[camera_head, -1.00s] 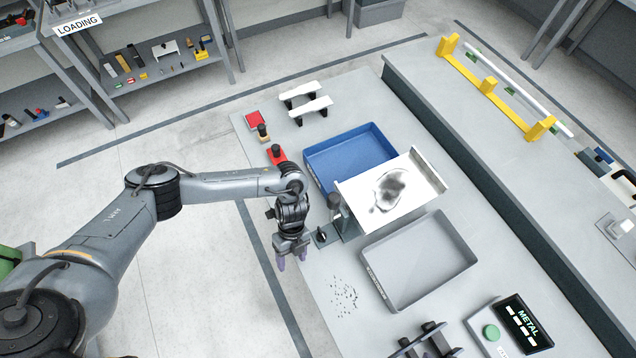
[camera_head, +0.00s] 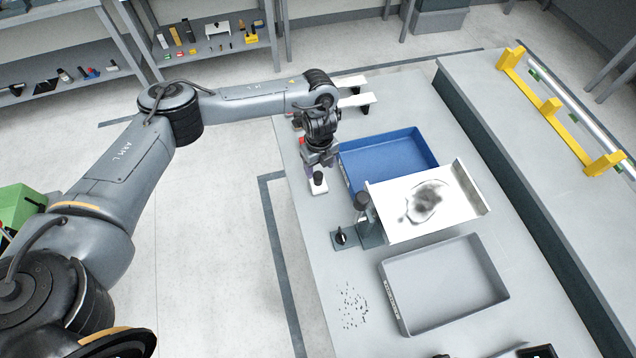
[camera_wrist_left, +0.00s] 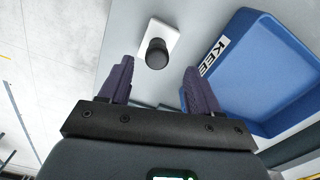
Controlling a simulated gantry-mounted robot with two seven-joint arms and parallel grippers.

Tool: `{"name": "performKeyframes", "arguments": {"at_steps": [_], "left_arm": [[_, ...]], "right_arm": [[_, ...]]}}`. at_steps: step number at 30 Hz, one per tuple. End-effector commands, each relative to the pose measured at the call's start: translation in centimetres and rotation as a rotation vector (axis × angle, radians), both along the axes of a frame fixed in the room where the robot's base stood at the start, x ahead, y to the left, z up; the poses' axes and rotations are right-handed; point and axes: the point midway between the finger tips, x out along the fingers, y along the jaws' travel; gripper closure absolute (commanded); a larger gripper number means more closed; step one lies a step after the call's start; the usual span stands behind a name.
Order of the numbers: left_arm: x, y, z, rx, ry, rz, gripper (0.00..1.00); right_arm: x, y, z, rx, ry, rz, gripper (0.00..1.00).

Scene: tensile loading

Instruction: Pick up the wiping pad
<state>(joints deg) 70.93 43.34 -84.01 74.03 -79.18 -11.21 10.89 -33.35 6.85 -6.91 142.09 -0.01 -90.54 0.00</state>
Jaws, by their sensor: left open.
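The wiping pad, a white rectangular pad (camera_head: 319,189) with a round black knob on top, lies on the grey table near its left edge, left of the blue tray. My left gripper (camera_head: 320,164) is just behind the knob in the head view and points down. In the left wrist view, the pad (camera_wrist_left: 168,31) lies beyond the open purple fingers (camera_wrist_left: 158,68). Its knob (camera_wrist_left: 157,53) appears centred in the gap between the fingertips. I cannot tell whether the fingers are level with the knob; it is not gripped. My right gripper is not in view.
The blue tray (camera_head: 432,148) is close on the right. A smudged white plate (camera_head: 455,206) stands on a raised stand, with a small black knob (camera_head: 341,237) beside it. A grey tray (camera_head: 497,256) and dark specks (camera_head: 352,306) lie nearer. White specimens (camera_head: 358,100) are behind.

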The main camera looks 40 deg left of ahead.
Motion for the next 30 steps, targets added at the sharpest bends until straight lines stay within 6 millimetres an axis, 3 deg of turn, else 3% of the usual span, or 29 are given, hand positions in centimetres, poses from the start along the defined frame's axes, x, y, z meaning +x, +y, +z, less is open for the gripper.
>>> {"name": "performKeyframes", "arguments": {"at_steps": [16, 26, 30], "left_arm": [[-0.5, 0.1, -5.4, -0.001, 0.001, -0.001, 0.37], [-0.5, 0.1, -5.9, -0.001, -0.001, -0.001, 0.37], [-0.5, 0.1, -5.9, -0.001, -0.001, -0.001, 0.57]], "right_arm": [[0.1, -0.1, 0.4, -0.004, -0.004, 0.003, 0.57], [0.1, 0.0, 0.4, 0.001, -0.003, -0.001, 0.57], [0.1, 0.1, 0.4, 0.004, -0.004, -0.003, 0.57]]}}
